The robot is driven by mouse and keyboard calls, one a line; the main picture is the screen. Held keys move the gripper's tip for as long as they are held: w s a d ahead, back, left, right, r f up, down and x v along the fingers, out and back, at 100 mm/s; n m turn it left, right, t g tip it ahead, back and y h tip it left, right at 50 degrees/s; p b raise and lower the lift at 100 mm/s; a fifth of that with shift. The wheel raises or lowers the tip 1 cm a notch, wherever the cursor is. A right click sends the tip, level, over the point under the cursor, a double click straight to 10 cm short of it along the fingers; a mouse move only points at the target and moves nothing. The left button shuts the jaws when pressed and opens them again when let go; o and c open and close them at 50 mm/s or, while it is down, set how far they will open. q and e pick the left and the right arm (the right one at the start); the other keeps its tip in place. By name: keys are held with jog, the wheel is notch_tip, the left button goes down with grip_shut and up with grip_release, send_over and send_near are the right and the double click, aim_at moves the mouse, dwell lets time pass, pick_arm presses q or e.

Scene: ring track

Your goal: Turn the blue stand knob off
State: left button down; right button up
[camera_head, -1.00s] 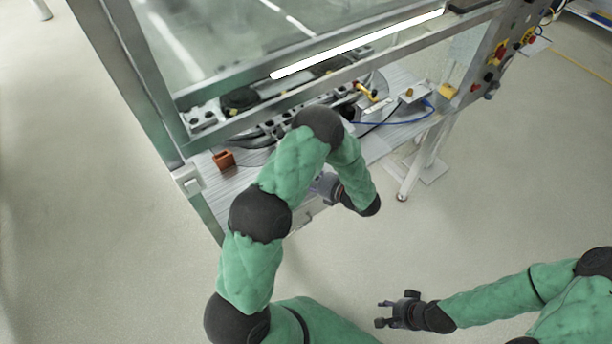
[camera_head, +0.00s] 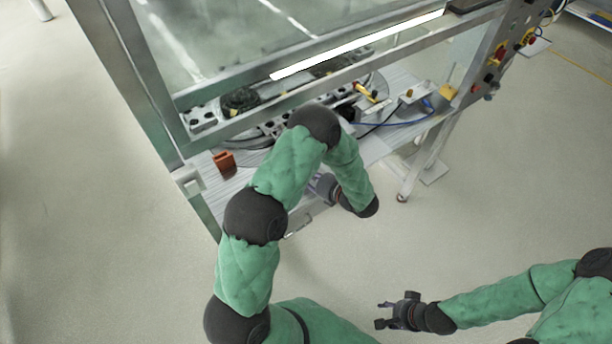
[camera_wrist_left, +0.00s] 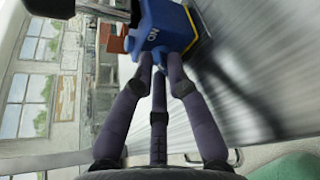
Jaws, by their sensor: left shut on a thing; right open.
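The blue stand (camera_wrist_left: 165,22) is at the top middle of the left wrist view, tilted there, with pale lettering on its face. My left gripper (camera_wrist_left: 158,66) has its fingertips close together against the stand's lower edge, shut on a small part that they mostly hide. I cannot make out the knob or its setting. In the head view, my left gripper (camera_head: 325,186) is at the table's front edge, partly behind my own arm, and the blue stand is hidden there. My right gripper (camera_head: 384,314) is open and empty over the floor at the lower right.
A table (camera_head: 390,142) with a ring track (camera_head: 262,138) stands under a metal-framed glass enclosure (camera_head: 225,45). An orange-red block (camera_head: 223,162) sits on the table's left. A yellow-tipped device and a blue cable lie at the right. The floor around my right gripper is clear.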

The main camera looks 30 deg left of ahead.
pick_arm(q)
jog(key=shift+s+a+f+n+t+h+b, duration=0.1)
jog(key=shift+n+t+h+b, duration=0.2)
jog(key=shift+n, duration=0.3)
jog(key=shift+s+n+t+h+b, duration=0.1)
jog(key=shift+n+t+h+b, duration=0.1)
jog(key=shift+n+t, duration=0.3)
jog(key=shift+s+f+n+t+h+b, duration=0.15)
jog(key=shift+n+t+h+b, duration=0.25)
jog(key=shift+n+b, duration=0.55)
jog(key=n+t+b, duration=0.1)
jog(key=b, duration=0.1)
jog(key=n+t+b, duration=0.1)
jog(key=n+b, duration=0.1)
jog(key=b, duration=0.1)
jog(key=n+t+h+b, duration=0.1)
jog(key=n+b, duration=0.1)
jog(key=b, duration=0.1)
jog(key=shift+s+a+f, duration=0.1)
jog(key=shift+s+f, duration=0.15)
jog(key=shift+n+t+b, duration=0.55)
jog(key=shift+t+b, duration=0.05)
jog(key=shift+b, duration=0.1)
jog(key=shift+r+n+t, duration=0.1)
jog(key=shift+n+t, duration=0.3)
jog(key=shift+n, duration=0.1)
jog(key=shift+b, duration=0.3)
jog(key=c, duration=1.2)
grip_release()
jog(key=shift+v, duration=3.95)
